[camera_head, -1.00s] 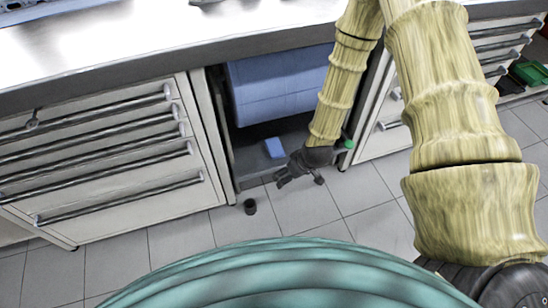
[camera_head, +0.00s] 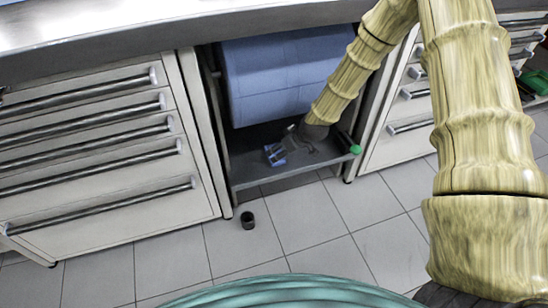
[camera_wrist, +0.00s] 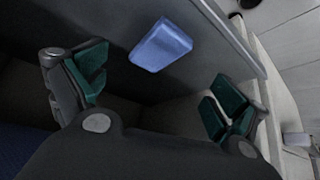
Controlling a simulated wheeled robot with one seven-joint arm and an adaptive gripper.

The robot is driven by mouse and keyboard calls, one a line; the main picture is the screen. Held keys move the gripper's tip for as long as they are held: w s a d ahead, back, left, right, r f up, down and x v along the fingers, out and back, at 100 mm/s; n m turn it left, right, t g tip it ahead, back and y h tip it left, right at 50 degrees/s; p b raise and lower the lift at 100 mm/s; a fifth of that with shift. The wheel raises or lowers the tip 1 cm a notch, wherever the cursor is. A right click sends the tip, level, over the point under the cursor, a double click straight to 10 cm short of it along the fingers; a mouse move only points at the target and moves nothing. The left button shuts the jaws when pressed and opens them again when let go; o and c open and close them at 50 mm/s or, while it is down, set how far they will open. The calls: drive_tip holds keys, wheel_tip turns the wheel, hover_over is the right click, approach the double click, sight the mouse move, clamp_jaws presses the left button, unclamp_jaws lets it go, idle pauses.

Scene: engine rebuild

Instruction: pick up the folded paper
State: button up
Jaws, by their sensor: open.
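The folded paper (camera_head: 275,157) is a small light-blue block lying on the dark low shelf (camera_head: 247,178) inside the open cabinet bay. In the wrist view the folded paper (camera_wrist: 160,45) lies flat at the upper middle, ahead of the gap between the fingers. My gripper (camera_head: 281,151) reaches into the bay and partly covers the paper in the head view. In the wrist view my gripper (camera_wrist: 157,88) has its green-padded fingers spread wide, with nothing between them. Whether a finger touches the paper cannot be told.
A large blue roll-like object (camera_head: 285,80) fills the bay above the shelf. Drawers (camera_head: 95,150) stand left, more drawers (camera_head: 410,110) right. A green-ended part (camera_head: 355,149) sits at the shelf's right edge. A small black cup (camera_head: 248,220) stands on the tiled floor.

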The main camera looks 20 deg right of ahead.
sight(275, 154)
drive_tip(key=b+x, duration=0.3)
drive_tip(key=x, duration=0.5)
drive_tip(key=shift+w+a+f, duration=0.1)
drive_tip(key=shift+w, duration=0.1)
drive_tip(key=c, duration=1.3)
